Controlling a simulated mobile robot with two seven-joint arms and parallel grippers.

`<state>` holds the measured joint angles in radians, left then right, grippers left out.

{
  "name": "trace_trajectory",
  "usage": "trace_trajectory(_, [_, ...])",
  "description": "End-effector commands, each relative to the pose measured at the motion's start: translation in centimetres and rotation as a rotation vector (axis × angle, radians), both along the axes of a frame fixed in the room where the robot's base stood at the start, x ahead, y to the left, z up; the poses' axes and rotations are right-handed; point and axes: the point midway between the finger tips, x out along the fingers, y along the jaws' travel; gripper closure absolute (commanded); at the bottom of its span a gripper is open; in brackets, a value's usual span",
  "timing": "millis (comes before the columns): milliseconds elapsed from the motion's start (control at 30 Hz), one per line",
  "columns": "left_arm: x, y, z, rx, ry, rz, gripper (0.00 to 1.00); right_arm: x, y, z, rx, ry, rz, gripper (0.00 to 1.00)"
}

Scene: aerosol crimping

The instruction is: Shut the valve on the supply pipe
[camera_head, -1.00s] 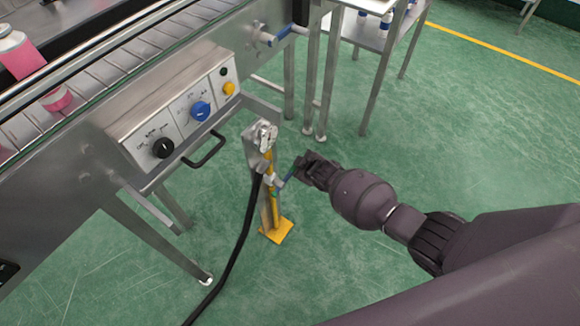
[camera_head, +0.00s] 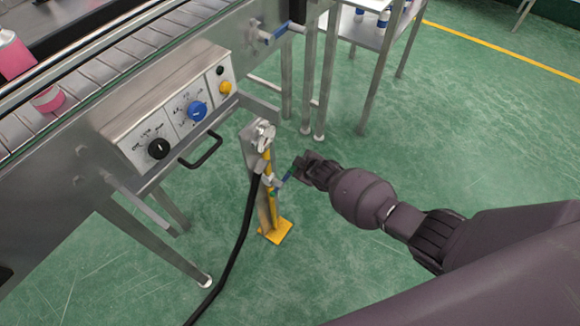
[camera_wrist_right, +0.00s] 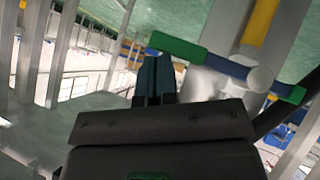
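The supply pipe is a yellow upright (camera_head: 269,205) on a yellow foot plate, beside a grey metal post. The valve's blue lever (camera_head: 284,177) sticks out to the right from its middle. In the right wrist view the lever (camera_wrist_right: 225,66) runs across the top, with a green sleeve (camera_wrist_right: 178,48) on its left end. My right gripper (camera_head: 299,169) is at the lever's outer end. In the wrist view its dark fingers (camera_wrist_right: 156,66) are close together, just below the green sleeve; I cannot tell whether they touch it. My left gripper is not in view.
A conveyor with a control box (camera_head: 170,118) stands at the left and back. A black hose (camera_head: 238,240) hangs from the pipe to the floor. A metal shelf stand (camera_head: 372,38) is behind. Green floor is open to the right and in front.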

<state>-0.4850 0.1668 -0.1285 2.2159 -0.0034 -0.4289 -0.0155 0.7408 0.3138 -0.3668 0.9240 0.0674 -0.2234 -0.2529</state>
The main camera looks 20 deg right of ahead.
Motion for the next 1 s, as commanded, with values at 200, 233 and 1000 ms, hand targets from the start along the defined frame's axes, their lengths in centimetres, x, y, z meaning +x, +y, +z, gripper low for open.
trace_trajectory(200, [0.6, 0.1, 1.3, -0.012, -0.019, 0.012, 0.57, 0.4, 0.1, 2.9, 0.000, -0.011, -0.003, 1.00])
trace_trajectory(233, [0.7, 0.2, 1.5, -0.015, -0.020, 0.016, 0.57, 0.4, 0.2, 3.5, 0.000, -0.014, -0.004, 1.00])
trace_trajectory(1000, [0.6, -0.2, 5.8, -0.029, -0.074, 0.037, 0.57, -5.5, -3.8, 11.2, -0.001, -0.005, -0.004, 1.00])
